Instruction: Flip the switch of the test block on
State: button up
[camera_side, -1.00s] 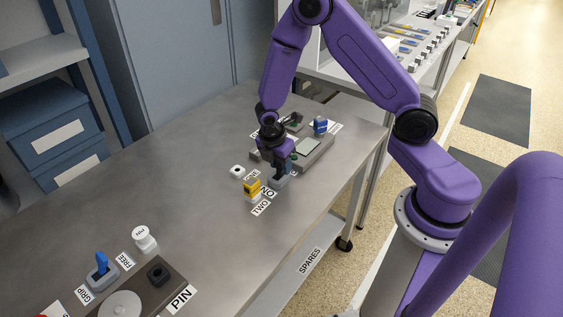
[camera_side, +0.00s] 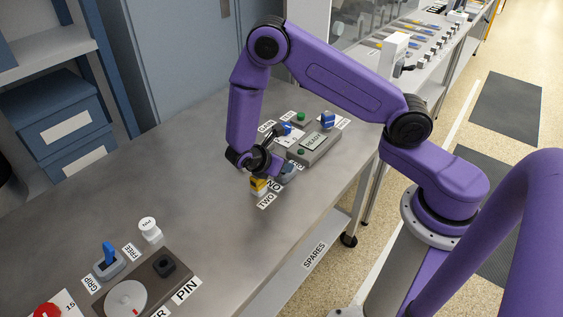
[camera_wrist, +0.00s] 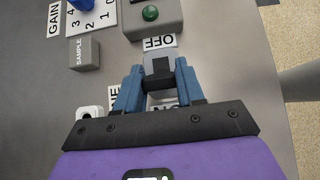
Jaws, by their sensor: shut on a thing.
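In the wrist view, the two blue fingers of my gripper (camera_wrist: 158,72) are closed on a small dark grey switch piece (camera_wrist: 158,66). An OFF label (camera_wrist: 159,42) lies just beyond it, and a partly hidden ON label (camera_wrist: 165,104) lies on the near side, between the fingers. In the side view, my gripper (camera_side: 276,168) is tilted low beside the grey-blue switch base (camera_side: 288,173), and my wrist hides part of the switch. The test block (camera_side: 314,147) is grey, with a display reading READY.
A yellow block (camera_side: 257,186) stands close by my gripper, near the TWO label (camera_side: 267,200). A grey SAMPLE block (camera_wrist: 86,53) and a green button (camera_wrist: 150,13) lie beyond in the wrist view. The middle of the table (camera_side: 200,205) is clear.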

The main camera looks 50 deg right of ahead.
jog(key=shift+a, duration=0.15)
jog(key=o, duration=1)
jog(key=shift+o, duration=0.2)
jog(key=v, duration=1.7)
jog(key=shift+a, duration=0.25)
jog(key=shift+r, duration=0.1)
jog(key=s+d+r+m+y, duration=0.1)
jog(key=s+d+r+y, duration=0.1)
jog(key=s, duration=0.6)
jog(key=s+d+r+m+y, duration=0.2)
jog(key=s+d+r+y, duration=0.1)
jog(key=s, duration=0.5)
jog(key=s+d+r+m+y, duration=0.2)
jog(key=s+r+y, duration=0.2)
jog(key=s, duration=0.5)
jog(key=shift+d+y, duration=0.2)
jog(key=shift+y, duration=0.3)
